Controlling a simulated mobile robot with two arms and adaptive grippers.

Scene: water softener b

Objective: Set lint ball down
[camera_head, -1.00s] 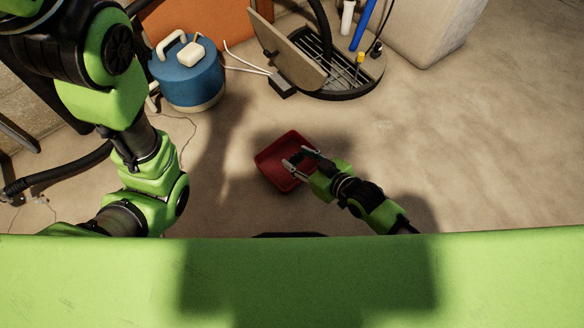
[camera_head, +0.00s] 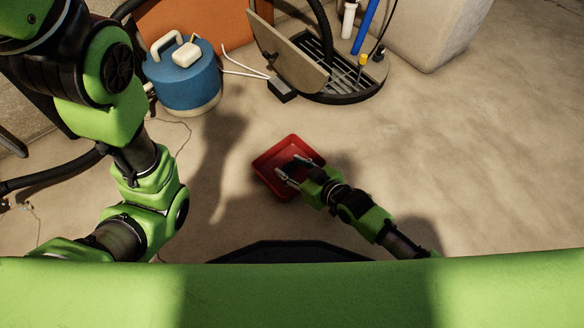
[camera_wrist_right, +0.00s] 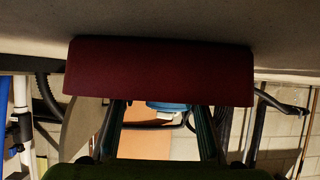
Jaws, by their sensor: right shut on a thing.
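A red tray (camera_head: 262,163) lies on the floor near the middle of the head view. My right gripper (camera_head: 294,168) reaches over the tray from the lower right. Its fingers are set apart around a small dark thing, which fits the lint ball; it is too small and shaded to make out clearly. In the right wrist view, the red tray wall (camera_wrist_right: 160,72) hides the fingertips and what is between them. My left arm shows at the left of the head view, but its gripper is out of view.
A blue canister with a white handle (camera_head: 183,82) stands at the upper left. A round base with a slatted grille (camera_head: 345,80) and a leaning lid stands at the top. A pale block (camera_head: 425,35) stands at the upper right. Floor right of the tray is clear.

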